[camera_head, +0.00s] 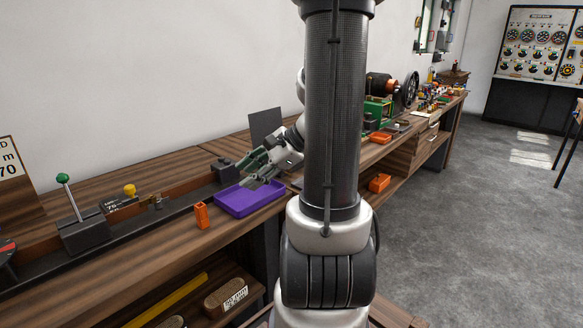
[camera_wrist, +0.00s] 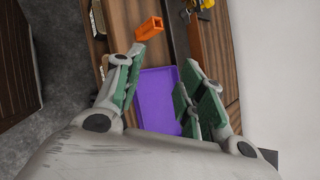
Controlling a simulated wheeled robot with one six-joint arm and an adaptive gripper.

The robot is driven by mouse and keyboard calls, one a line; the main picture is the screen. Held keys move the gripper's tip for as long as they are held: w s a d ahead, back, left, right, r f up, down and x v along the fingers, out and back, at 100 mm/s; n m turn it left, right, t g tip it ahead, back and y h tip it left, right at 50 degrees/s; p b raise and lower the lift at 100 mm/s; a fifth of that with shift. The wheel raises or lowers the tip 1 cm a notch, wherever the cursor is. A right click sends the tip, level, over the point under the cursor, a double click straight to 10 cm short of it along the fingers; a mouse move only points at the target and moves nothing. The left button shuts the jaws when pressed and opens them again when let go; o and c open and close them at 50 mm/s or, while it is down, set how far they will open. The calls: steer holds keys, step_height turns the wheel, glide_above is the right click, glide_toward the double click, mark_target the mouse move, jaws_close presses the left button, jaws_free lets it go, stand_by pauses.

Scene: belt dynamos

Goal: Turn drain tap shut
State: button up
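I cannot surely tell which part is the drain tap. A small brass-coloured fitting (camera_head: 156,201) sits on the dark rail along the bench, just right of a yellow knob (camera_head: 130,190), and may be it. The yellow knob also shows at the top edge of the wrist view (camera_wrist: 206,4). Whether a tap is open or shut is too small to see. My gripper (camera_head: 254,171) is over the purple tray (camera_head: 232,204), to the right of the fitting and apart from it. In the wrist view my gripper (camera_wrist: 162,58) has its green-padded fingers spread, with nothing between them.
An orange block (camera_head: 201,215) stands on the bench left of the tray. A green-knobbed lever (camera_head: 73,205) on a dark box is farther left. A dark block (camera_head: 224,169) sits behind the tray. Green and black machinery (camera_head: 378,112) stands farther along the bench. The bench front strip is mostly clear.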

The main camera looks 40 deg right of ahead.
steer(key=w+d+f+m+t+h, duration=0.1)
steer(key=d+f+m+t+h, duration=0.1)
steer(key=d+m, duration=0.3)
steer(key=d+f+m+t+h, duration=0.1)
steer(key=d+m, duration=0.4)
steer(key=d, duration=0.5)
steer(key=w+d+f+m+t+h, duration=0.1)
steer(key=d+f+m+t+h, duration=0.1)
steer(key=d+m, duration=0.3)
steer(key=shift+w+d+f+m+t+h, duration=0.15)
steer(key=shift+d+f+h, duration=0.25)
steer(key=shift+d, duration=0.2)
steer(key=shift+w+d+f+m+t+h, duration=0.15)
steer(key=shift+d+f+h, duration=0.25)
steer(key=shift+d, duration=0.15)
steer(key=x, duration=0.4)
steer(key=d+x, duration=0.1)
steer(key=x, duration=0.1)
steer(key=shift+w+f, duration=0.2)
steer(key=shift+w, duration=0.1)
steer(key=shift+w+f, duration=0.2)
steer(key=shift+w, duration=0.25)
jaws_close()
